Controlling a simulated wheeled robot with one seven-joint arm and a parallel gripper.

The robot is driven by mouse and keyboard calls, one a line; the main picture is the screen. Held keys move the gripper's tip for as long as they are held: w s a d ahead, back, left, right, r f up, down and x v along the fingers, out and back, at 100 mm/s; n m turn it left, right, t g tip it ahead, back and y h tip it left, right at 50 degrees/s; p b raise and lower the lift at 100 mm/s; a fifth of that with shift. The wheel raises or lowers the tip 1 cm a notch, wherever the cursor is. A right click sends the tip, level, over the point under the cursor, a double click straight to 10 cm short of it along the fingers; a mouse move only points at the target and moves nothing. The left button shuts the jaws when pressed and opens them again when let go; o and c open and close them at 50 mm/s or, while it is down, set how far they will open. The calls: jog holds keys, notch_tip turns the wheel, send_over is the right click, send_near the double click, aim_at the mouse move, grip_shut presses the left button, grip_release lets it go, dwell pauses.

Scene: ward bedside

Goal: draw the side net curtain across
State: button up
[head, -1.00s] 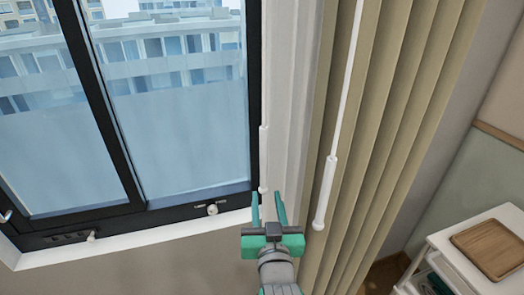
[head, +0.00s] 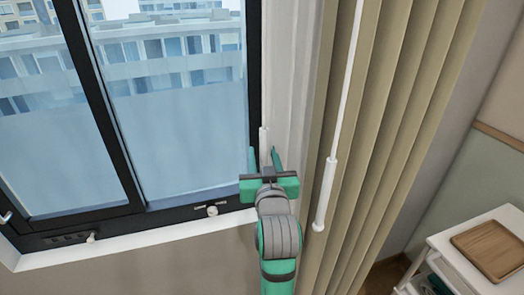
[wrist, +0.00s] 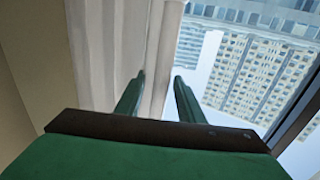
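The white net curtain (head: 288,75) hangs gathered in a narrow bunch at the right side of the window. I cannot tell whether a finger touches the handle.
A heavy beige curtain (head: 375,140) hangs gathered to the right, with its own white wand (head: 326,190) in front. The dark-framed window (head: 175,120) is closed, with a latch (head: 212,211) low on its frame. A white trolley (head: 470,232) with a wooden tray (head: 490,250) stands lower right.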

jog(key=shift+w+a, duration=0.15)
jog(key=shift+w, duration=1.1)
jog(key=shift+c, duration=0.7)
grip_shut()
